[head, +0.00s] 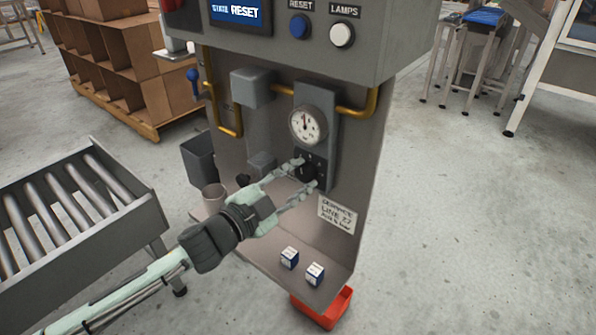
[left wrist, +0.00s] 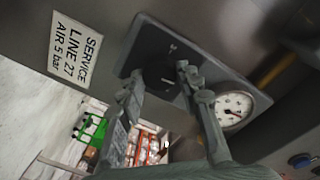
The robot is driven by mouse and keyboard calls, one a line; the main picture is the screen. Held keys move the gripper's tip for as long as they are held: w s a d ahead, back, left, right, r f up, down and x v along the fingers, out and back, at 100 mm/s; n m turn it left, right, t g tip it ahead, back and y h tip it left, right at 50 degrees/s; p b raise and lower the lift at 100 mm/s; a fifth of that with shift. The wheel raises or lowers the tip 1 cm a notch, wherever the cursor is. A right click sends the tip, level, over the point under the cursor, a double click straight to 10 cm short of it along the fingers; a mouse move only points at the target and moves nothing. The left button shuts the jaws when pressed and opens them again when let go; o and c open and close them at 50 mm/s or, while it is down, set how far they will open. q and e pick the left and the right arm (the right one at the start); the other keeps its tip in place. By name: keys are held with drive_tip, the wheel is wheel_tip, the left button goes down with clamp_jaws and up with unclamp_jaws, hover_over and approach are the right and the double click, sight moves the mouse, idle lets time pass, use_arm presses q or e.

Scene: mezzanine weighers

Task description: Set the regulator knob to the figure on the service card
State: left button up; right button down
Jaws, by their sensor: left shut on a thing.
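The black regulator knob (head: 307,171) sits on a grey panel below a round white gauge (head: 308,125). My left gripper (head: 307,173) is shut on the knob, one finger on each side; in the left wrist view the knob (left wrist: 160,78) shows between the fingers. The service card (head: 337,214) is on the cabinet front, lower right of the knob. In the left wrist view the card (left wrist: 75,49) reads "SERVICE LINE 27 AIR 5 bar". The gauge (left wrist: 232,110) also shows there, its figures too small to read. My right gripper is out of view.
A red bin (head: 322,309) is below. A roller conveyor (head: 70,215) is at left. The screen (head: 236,11) reads "STATE RESET".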

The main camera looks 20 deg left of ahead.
use_arm(q)
drive_tip(key=shift+m+p, duration=0.35)
drive_tip(key=shift+m, duration=0.45)
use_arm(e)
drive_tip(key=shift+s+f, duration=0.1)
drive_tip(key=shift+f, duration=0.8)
use_arm(q)
drive_tip(key=o, duration=1.2)
drive_tip(key=shift+c, duration=0.2)
drive_tip(key=shift+s, duration=0.1)
drive_tip(key=v, duration=1.2)
